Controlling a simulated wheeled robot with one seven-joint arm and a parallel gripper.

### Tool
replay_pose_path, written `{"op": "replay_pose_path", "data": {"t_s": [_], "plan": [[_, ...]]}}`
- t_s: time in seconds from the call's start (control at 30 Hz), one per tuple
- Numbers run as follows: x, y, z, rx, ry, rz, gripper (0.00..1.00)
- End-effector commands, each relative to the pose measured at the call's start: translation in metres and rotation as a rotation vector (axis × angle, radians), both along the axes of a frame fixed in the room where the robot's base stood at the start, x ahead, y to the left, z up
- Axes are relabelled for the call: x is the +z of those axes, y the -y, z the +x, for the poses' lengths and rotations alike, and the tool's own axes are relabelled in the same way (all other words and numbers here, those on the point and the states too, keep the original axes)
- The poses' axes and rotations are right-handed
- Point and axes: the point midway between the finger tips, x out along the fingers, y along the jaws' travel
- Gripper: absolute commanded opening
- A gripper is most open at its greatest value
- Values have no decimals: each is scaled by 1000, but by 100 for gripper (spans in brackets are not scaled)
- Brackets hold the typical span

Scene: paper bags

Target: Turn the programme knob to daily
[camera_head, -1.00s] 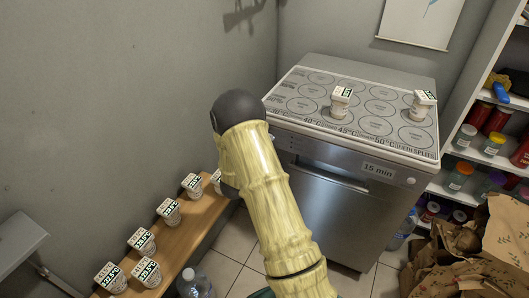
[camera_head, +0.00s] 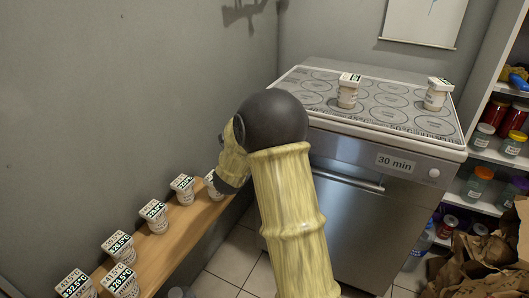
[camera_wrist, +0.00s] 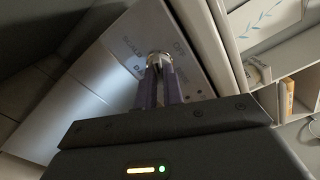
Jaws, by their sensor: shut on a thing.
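The steel appliance (camera_head: 345,225) stands at the back wall. A label on its front panel (camera_head: 395,163) reads "30 min", with a small white round button or knob (camera_head: 434,173) at its right. In the wrist view, my gripper (camera_wrist: 159,66) is shut on the programme knob (camera_wrist: 154,55), a small pale round knob on the panel with printed words around it. The words are small and slanted, so I cannot tell which one the knob points to. In the head view my arm hides the gripper and this knob.
Two labelled pots (camera_head: 348,91) (camera_head: 437,94) stand on the appliance's printed top (camera_head: 318,87). A wooden bench (camera_head: 205,214) with several pots is at the left. Shelves with jars (camera_head: 478,182) and a paper bag (camera_head: 490,265) are at the right.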

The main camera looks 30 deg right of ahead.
Motion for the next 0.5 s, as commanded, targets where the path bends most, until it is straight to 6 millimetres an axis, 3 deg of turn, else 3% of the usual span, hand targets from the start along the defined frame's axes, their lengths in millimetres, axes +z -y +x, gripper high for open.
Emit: {"op": "replay_pose_path", "data": {"t_s": [0.03, 0.5], "plan": [[-9, 1, 0, -2, 33, 24, 0], [-11, -1, 0, -1, 336, 261, 0]]}}
